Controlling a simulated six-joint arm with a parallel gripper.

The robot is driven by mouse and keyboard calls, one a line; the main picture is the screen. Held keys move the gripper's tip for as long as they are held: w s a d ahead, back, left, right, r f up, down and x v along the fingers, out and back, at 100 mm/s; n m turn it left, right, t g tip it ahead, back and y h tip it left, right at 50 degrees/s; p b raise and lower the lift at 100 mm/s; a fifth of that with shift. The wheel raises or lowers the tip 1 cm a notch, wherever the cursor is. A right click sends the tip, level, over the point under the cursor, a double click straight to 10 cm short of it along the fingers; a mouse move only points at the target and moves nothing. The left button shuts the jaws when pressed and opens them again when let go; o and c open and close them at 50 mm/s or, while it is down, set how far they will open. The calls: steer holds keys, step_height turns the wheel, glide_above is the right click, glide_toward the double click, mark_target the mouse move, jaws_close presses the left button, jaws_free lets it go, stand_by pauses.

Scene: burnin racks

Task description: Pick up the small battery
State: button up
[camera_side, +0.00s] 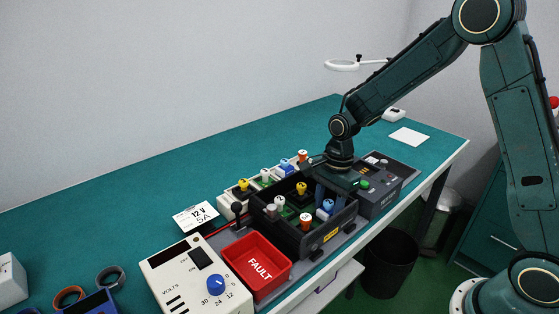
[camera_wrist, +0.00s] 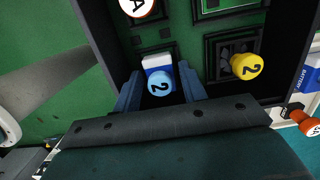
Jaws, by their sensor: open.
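In the wrist view a small blue-and-white block with a blue cap marked 2 (camera_wrist: 159,83) stands between the two blue fingers of my gripper (camera_wrist: 160,88). My gripper is open, with one finger on each side of it; I cannot tell whether they touch it. In the side view my gripper (camera_side: 321,192) reaches down into the back right of the black rack box (camera_side: 287,242). A label reading BATTERY (camera_wrist: 309,76) shows on a blue-and-white block at the right of the wrist view. I cannot tell which piece is the small battery.
The box also holds pieces with yellow (camera_side: 301,187) and orange (camera_side: 306,220) caps. More capped pieces stand in a row behind it.

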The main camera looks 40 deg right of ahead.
mark_target(329, 202)
steer(key=shift+c, duration=0.2)
steer(key=c, duration=0.7)
steer(key=shift+r, duration=0.1)
steer(key=shift+c, duration=0.2)
step_height(329, 202, up, 20)
stand_by(0.6)
